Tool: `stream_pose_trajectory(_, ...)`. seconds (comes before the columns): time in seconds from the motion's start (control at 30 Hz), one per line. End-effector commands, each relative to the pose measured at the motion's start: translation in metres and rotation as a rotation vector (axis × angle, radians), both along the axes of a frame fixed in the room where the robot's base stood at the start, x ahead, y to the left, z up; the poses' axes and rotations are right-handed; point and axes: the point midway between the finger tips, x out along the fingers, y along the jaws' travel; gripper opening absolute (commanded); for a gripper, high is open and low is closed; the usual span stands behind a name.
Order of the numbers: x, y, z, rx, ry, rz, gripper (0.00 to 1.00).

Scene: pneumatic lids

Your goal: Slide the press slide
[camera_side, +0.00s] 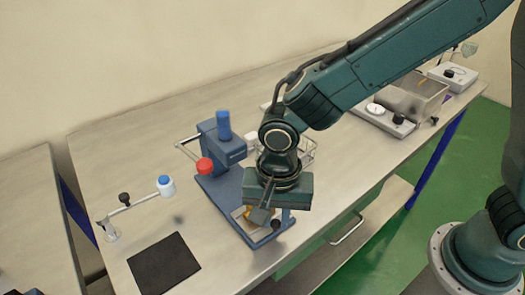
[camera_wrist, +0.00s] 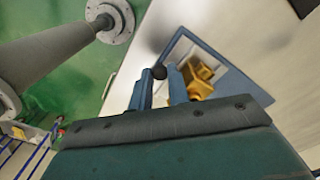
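The blue press (camera_side: 224,195) stands on the bench with a blue cylinder on top and a red button (camera_side: 204,166) on its left. A small black knob (camera_side: 275,224) shows at the near end of its base, and I take it for the slide's handle. My gripper (camera_side: 270,218) is low over that end, pointing down. In the wrist view the fingers (camera_wrist: 158,80) are apart, with the black knob (camera_wrist: 158,72) at their tips. I cannot tell whether they touch it. A yellow part (camera_wrist: 196,82) lies in the press beside the right finger. My gripper hides much of the slide.
A lever with a blue-and-white head (camera_side: 167,185) and a black mat (camera_side: 164,263) are left of the press. A wire basket (camera_side: 303,150) is behind my wrist. A metal basin (camera_side: 415,97) and grey units with knobs stand further right. The bench's front edge is close.

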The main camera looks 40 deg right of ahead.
Motion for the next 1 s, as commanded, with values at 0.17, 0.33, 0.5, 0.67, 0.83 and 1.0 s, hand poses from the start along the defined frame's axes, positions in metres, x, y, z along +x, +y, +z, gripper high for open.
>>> stream_pose_trajectory(0.17, 0.0, 0.0, 0.0, 0.0, 0.0, 0.0, 0.0)
stream_pose_trajectory(0.33, 0.006, 0.0, 0.0, 0.0, 0.0, -0.002, 0.0)
stream_pose_trajectory(0.5, 0.025, 0.0, 0.0, 0.001, -0.001, -0.004, 0.0)
stream_pose_trajectory(0.67, 0.038, 0.0, 0.001, 0.001, -0.001, -0.002, 0.0)
stream_pose_trajectory(0.83, 0.039, 0.0, 0.001, 0.001, -0.001, -0.001, 0.0)
stream_pose_trajectory(1.0, 0.039, 0.0, 0.001, 0.001, -0.001, -0.001, 0.25)
